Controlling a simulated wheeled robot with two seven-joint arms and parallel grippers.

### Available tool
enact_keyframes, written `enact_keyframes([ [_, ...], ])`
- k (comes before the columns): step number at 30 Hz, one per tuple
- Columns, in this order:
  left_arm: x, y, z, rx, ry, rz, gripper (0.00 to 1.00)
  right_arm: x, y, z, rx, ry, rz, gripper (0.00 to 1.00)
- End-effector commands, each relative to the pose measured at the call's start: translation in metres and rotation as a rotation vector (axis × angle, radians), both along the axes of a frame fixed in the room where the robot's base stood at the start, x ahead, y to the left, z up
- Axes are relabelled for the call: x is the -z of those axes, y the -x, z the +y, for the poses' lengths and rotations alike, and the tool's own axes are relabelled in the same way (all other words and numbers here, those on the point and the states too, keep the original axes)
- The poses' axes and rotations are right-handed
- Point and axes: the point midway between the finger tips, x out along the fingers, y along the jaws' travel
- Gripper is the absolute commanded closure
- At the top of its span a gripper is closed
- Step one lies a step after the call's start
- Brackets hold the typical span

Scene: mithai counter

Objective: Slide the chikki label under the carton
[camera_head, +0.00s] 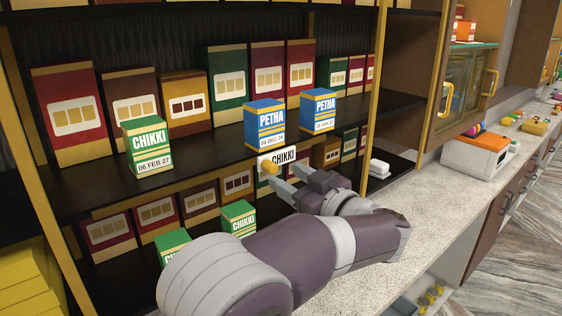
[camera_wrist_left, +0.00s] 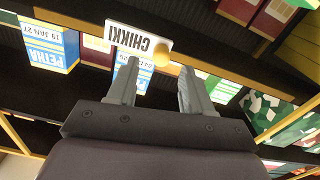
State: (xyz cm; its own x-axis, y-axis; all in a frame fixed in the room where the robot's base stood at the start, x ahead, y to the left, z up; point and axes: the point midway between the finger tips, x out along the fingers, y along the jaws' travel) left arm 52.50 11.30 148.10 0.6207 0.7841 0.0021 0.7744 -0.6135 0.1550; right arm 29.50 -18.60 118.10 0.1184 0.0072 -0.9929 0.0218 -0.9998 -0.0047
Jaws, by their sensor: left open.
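The white chikki label (camera_head: 284,156) is on the front edge of the upper shelf, below the blue Petha carton (camera_head: 264,126) dated 04 DEC 26. A yellow knob (camera_head: 269,167) sits at the label's lower left. A green Chikki carton (camera_head: 147,146) dated 06 FEB 27 stands on the same shelf, further left. My left gripper (camera_head: 284,180) is open just in front of the label. In the left wrist view the label (camera_wrist_left: 122,37) shows upside down beyond the open fingers (camera_wrist_left: 158,76), with the knob (camera_wrist_left: 162,55) ahead of the gap. My right gripper is out of view.
Another Petha carton (camera_head: 318,110) stands to the right on the upper shelf. Dark red, brown and green boxes line the back. More Chikki cartons (camera_head: 238,218) stand on the lower shelf. A pale counter (camera_head: 440,185) runs to the right. The shelf between the Chikki and Petha cartons is bare.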

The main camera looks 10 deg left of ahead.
Motion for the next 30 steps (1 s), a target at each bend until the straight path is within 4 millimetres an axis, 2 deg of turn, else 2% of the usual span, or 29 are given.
enact_keyframes([
  [1,-0.005,-0.006,0.009,-0.004,-0.001,0.003,0.49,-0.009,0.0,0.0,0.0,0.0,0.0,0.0],
  [6,-0.002,-0.02,0.026,-0.001,0.0,0.001,0.49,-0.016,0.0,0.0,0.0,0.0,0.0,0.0],
  [15,0.001,-0.024,0.03,0.002,0.001,0.0,0.49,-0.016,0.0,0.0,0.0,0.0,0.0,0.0],
  [16,0.001,-0.024,0.03,0.002,0.001,0.0,0.53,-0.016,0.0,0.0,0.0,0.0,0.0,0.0],
  [20,0.0,-0.024,0.029,0.002,0.0,-0.001,0.95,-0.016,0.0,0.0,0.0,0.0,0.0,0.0],
  [21,0.0,-0.024,0.029,0.002,0.0,-0.001,1.0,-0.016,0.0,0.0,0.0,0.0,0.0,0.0],
  [30,0.0,-0.024,0.03,0.001,0.0,-0.001,1.0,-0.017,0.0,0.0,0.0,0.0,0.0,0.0],
])
